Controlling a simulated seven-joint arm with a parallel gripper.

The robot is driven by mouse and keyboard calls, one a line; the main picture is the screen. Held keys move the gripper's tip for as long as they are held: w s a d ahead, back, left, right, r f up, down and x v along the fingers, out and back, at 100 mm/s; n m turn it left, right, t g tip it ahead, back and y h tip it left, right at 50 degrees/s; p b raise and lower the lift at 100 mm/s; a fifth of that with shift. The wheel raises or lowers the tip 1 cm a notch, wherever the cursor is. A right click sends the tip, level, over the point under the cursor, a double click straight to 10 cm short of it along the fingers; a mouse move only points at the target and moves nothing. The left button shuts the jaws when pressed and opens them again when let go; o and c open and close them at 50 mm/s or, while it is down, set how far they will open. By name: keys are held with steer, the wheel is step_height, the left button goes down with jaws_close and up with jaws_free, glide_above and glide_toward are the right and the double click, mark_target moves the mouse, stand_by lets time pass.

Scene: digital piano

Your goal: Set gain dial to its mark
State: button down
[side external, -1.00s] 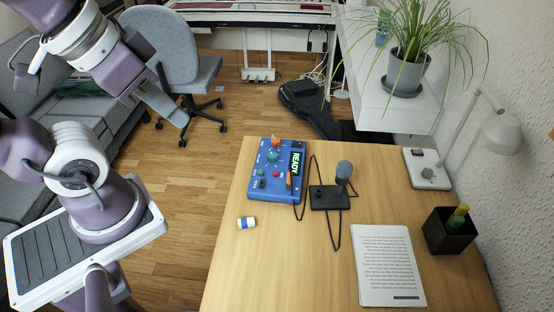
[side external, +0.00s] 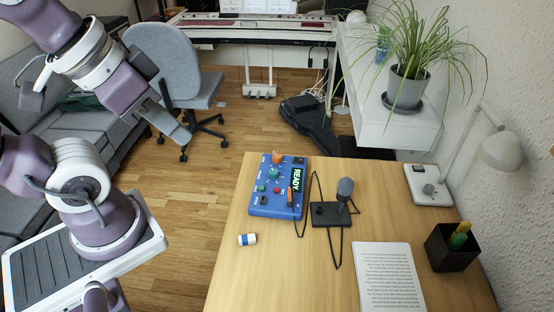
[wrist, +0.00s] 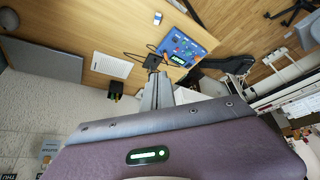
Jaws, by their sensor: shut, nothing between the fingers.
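The blue control box (side external: 270,203) lies on the wooden table, with a lit READY display (side external: 296,180). It carries a teal dial (side external: 274,173), an orange knob (side external: 277,157), an orange slider (side external: 291,197) and small red and green buttons. The labels are too small to read, so I cannot tell which is the gain dial or where its mark lies. The box also shows in the wrist view (wrist: 184,46). My gripper (side external: 186,138) is shut and empty, in the air left of the table, well apart from the box. Its fingers show in the wrist view (wrist: 158,90).
A black-based microphone (side external: 331,213) with a cable stands right of the box. A small white-and-blue object (side external: 247,240) lies front left of it. Printed paper (side external: 389,280), a black pen cup (side external: 453,249) and a lamp (side external: 500,152) are to the right.

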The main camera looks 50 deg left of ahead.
steer(key=c, duration=2.1)
jaws_free()
steer(key=o, duration=1)
steer(key=w+a+r+n+g, duration=0.1)
steer(key=w+n, duration=0.2)
steer(key=w, duration=0.5)
steer(key=shift+w+a+r, duration=0.35)
steer(key=shift+w, duration=0.05)
steer(key=n+g, duration=0.5)
steer(key=n, duration=0.9)
glide_above(277, 156)
step_height(277, 156, down, 29)
steer(key=shift+a+f, duration=0.1)
steer(key=shift+f, duration=0.1)
step_height(277, 156, down, 7)
steer(key=shift+f, duration=0.15)
jaws_close()
